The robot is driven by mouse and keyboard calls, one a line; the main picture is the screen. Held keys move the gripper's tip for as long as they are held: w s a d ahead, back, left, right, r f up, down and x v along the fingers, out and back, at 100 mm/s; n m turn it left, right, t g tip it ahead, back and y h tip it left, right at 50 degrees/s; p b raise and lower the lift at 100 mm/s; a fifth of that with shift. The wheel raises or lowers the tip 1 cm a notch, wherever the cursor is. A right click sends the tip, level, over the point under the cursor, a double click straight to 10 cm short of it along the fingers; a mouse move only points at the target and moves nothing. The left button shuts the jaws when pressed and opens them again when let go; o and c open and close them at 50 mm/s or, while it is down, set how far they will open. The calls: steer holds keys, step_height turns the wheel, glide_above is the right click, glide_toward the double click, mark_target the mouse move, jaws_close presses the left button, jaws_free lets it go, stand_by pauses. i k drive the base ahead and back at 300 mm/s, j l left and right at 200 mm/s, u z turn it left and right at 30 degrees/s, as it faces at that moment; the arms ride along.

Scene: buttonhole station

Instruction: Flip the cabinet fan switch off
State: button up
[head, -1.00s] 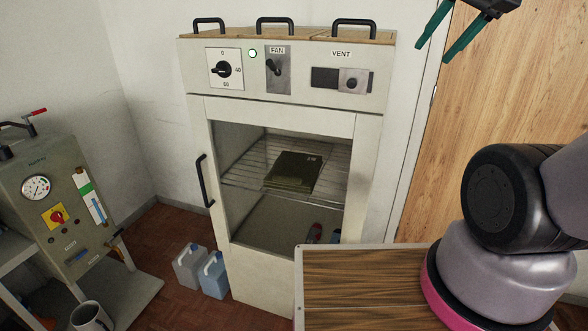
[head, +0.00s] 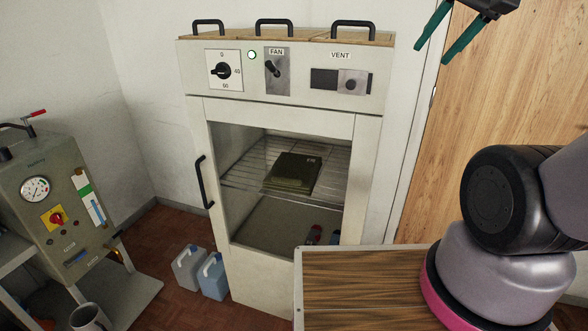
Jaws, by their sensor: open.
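The cabinet (head: 290,108) is white and stands against the back wall, with a control panel across its top. The fan switch (head: 271,68) is a black toggle on a grey metal plate under a FAN label. Its lever leans toward the upper left. A green lamp (head: 252,55) left of the switch is lit. My gripper (head: 437,42) is at the top right, in front of the wooden door and right of the cabinet. Its two green fingers are apart, with nothing between them, well away from the switch.
A dial (head: 222,70) and a vent slider (head: 351,85) flank the switch. Black handles (head: 275,26) stand on the cabinet top. A wooden tabletop (head: 365,285) is in front. A grey gauge unit (head: 50,205) is at left, with two jugs (head: 213,275) on the floor.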

mark_target(268, 64)
steer(key=l+u, duration=0.9)
steer(key=k+l+u, duration=0.1)
steer(key=l+u, duration=0.35)
steer(key=l, duration=0.1)
